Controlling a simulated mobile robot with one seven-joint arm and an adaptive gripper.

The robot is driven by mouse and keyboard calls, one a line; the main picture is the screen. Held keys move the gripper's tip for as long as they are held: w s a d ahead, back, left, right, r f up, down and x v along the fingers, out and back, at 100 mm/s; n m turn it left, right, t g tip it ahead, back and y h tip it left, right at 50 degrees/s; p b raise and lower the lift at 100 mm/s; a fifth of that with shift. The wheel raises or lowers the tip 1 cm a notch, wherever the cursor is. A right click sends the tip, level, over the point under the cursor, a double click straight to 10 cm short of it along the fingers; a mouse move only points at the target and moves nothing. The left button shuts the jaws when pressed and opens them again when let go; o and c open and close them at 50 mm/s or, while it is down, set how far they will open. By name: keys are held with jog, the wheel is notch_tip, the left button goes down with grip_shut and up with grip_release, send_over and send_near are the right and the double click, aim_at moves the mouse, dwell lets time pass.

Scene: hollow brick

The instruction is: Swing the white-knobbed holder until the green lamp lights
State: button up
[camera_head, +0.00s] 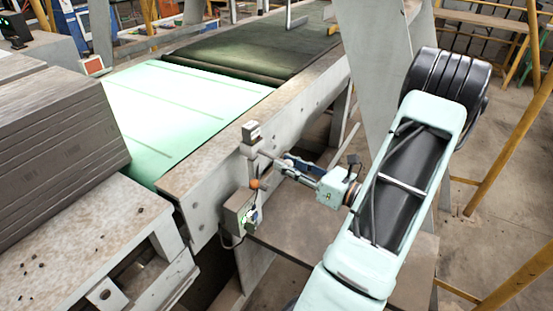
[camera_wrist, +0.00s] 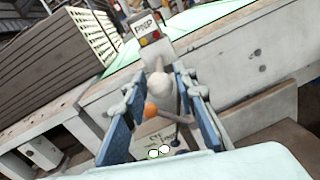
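My gripper also shows in the head view (camera_head: 277,163), reaching left. An orange ball (camera_wrist: 151,110) sits below the knob. A small round lamp (camera_wrist: 153,154) with a green edge shows low; I cannot tell if it is lit.
A grey control box (camera_head: 238,212) hangs on the conveyor's side rail (camera_head: 200,190). A pale green belt (camera_head: 175,105) lies behind the rail. A stack of dark slabs (camera_head: 55,140) stands at left. A yellow railing (camera_head: 510,150) stands at right.

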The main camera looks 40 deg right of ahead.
jog(key=v, duration=0.7)
dwell(0.4)
